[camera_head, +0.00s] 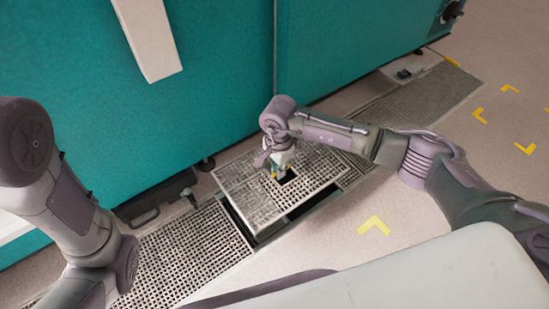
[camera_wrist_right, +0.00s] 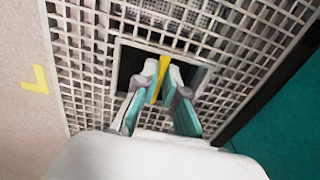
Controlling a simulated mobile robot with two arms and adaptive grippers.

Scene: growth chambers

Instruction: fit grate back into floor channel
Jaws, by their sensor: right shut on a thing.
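The loose metal grate (camera_head: 257,207) lies tilted and skewed over the floor channel (camera_head: 236,219), in the middle of the head view. A dark gap of the open channel shows along its left and front edges. My right gripper (camera_head: 280,172) is at the square opening in the grate, shut on a yellow handle (camera_wrist_right: 157,78) there. In the right wrist view the grate (camera_wrist_right: 225,30) fills most of the picture, with the fingers (camera_wrist_right: 155,85) over the dark opening. My left arm shows at the left of the head view, but its gripper is out of sight.
Fixed grates (camera_head: 190,245) continue the channel to the left and to the upper right (camera_head: 425,97). Teal chamber walls (camera_head: 225,70) stand close behind the channel. Yellow corner marks (camera_head: 374,226) lie on the open floor at right.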

